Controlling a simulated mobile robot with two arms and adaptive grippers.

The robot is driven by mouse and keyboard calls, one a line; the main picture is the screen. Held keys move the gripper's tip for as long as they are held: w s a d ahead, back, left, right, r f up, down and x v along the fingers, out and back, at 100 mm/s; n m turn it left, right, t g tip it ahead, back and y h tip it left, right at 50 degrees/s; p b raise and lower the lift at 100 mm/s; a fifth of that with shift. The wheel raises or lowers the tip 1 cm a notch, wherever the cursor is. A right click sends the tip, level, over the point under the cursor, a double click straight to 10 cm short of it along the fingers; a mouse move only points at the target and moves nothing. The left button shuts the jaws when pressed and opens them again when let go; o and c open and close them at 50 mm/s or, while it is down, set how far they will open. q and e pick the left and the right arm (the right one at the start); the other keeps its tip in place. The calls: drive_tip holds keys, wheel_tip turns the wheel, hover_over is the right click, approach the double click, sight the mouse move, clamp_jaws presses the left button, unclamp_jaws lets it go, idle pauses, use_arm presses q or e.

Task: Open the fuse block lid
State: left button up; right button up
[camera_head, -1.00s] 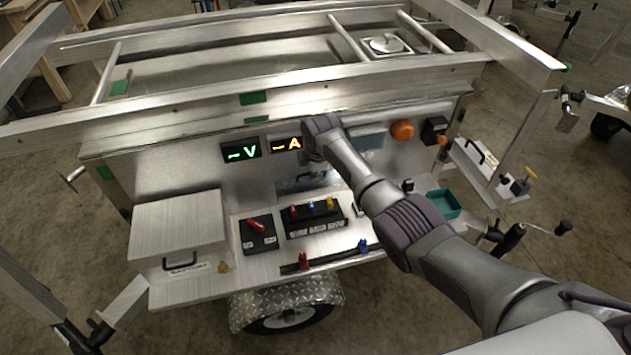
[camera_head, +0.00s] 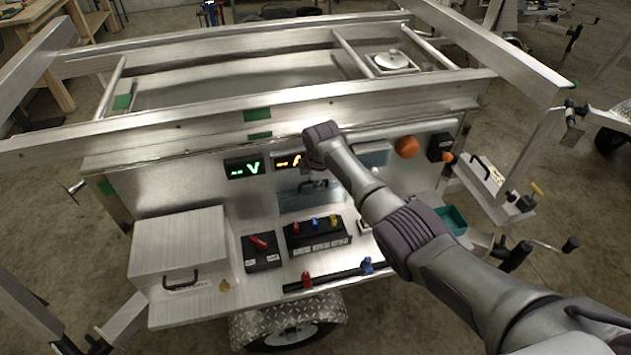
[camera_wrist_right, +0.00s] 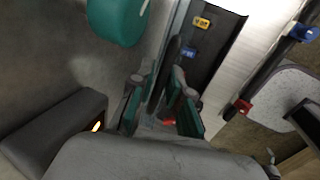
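The fuse block with its bluish see-through lid (camera_head: 298,203) sits on the trailer's front panel, below the two lit displays. My right gripper (camera_head: 320,184) is in front of the upper part of this lid, with my wrist hiding part of the panel. In the right wrist view my right gripper (camera_wrist_right: 162,70) shows two teal-padded fingers with a gap between them. A dark bar (camera_wrist_right: 172,50) runs close by the fingertips; I cannot tell whether they touch it. My left gripper is not in view.
A black terminal block (camera_head: 318,234) with red, blue and yellow posts stands just below the lid. A red-switch box (camera_head: 262,251) and a lidded metal box (camera_head: 180,245) lie to the left. An orange knob (camera_head: 407,147) and a green tray (camera_head: 452,220) are to the right.

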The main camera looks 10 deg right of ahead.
drive_tip(key=shift+o, duration=1)
drive_tip(key=shift+r, duration=0.1)
drive_tip(key=v, duration=1.2)
